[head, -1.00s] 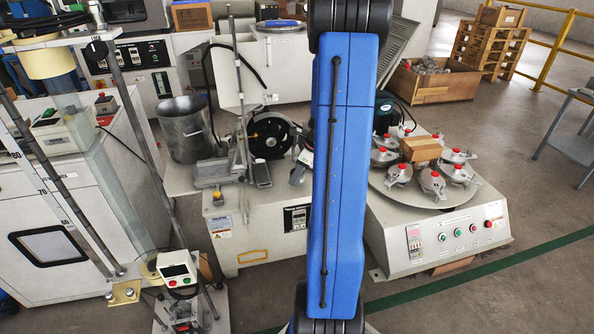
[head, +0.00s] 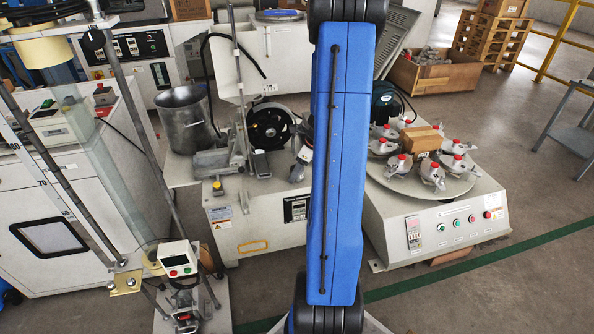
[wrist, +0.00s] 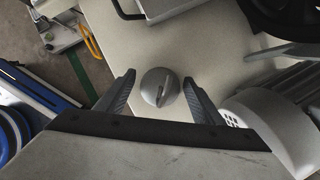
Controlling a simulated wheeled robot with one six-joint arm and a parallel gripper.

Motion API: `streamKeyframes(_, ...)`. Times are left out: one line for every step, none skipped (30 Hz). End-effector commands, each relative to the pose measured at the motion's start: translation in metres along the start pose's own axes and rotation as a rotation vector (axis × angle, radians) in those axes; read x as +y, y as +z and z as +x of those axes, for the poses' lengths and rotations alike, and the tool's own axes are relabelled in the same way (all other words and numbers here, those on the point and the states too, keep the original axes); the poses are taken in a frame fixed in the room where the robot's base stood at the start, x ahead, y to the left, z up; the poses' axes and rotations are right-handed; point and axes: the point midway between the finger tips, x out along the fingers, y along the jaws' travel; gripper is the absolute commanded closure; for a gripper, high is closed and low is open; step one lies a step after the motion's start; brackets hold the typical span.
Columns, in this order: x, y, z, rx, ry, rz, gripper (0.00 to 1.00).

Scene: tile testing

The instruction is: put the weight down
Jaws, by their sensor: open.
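The weight (wrist: 160,87) is a small round grey piece with a dark bar or slot across its top. In the wrist view it sits on a pale bench top (wrist: 185,45), between the fingers of my gripper (wrist: 159,80). The fingers are spread, with a visible gap on each side of the weight. In the head view my blue arm covers the middle of the scene, and I cannot make out the weight there.
In the head view, a black reel (head: 268,125) and a metal pot (head: 187,120) stand left of my arm. A turntable machine (head: 440,225) with red-topped parts stands right. In the wrist view, a grey rounded housing (wrist: 270,120) is close to the right finger.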

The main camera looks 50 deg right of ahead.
Motion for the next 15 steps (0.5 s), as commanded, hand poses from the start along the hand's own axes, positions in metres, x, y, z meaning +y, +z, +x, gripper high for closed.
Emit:
streamKeyframes(0.000,0.001,-0.001,0.000,-0.001,0.000,0.39)
streamKeyframes(0.000,0.001,-0.002,0.000,-0.001,0.000,0.39)
streamKeyframes(0.000,0.001,-0.005,-0.001,-0.001,0.000,0.39)
streamKeyframes(-0.001,0.001,-0.007,-0.001,-0.002,0.001,0.39)
streamKeyframes(-0.001,0.001,-0.011,-0.002,-0.002,0.001,0.39)
streamKeyframes(-0.001,0.002,-0.016,-0.002,-0.003,0.000,0.39)
streamKeyframes(-0.001,0.001,-0.020,-0.001,-0.004,-0.001,0.39)
streamKeyframes(-0.001,0.001,-0.025,-0.001,-0.004,-0.001,0.39)
streamKeyframes(-0.001,0.001,-0.032,-0.001,-0.003,0.000,0.39)
streamKeyframes(-0.001,0.001,-0.038,-0.001,-0.004,-0.001,0.39)
streamKeyframes(-0.001,0.001,-0.044,-0.001,-0.005,-0.001,0.39)
streamKeyframes(-0.001,0.001,-0.052,-0.001,-0.004,0.000,0.39)
streamKeyframes(-0.001,0.001,-0.059,-0.001,-0.005,0.000,0.39)
streamKeyframes(-0.001,0.001,-0.065,-0.001,-0.005,-0.001,0.39)
streamKeyframes(-0.001,0.001,-0.072,-0.001,-0.004,-0.001,0.39)
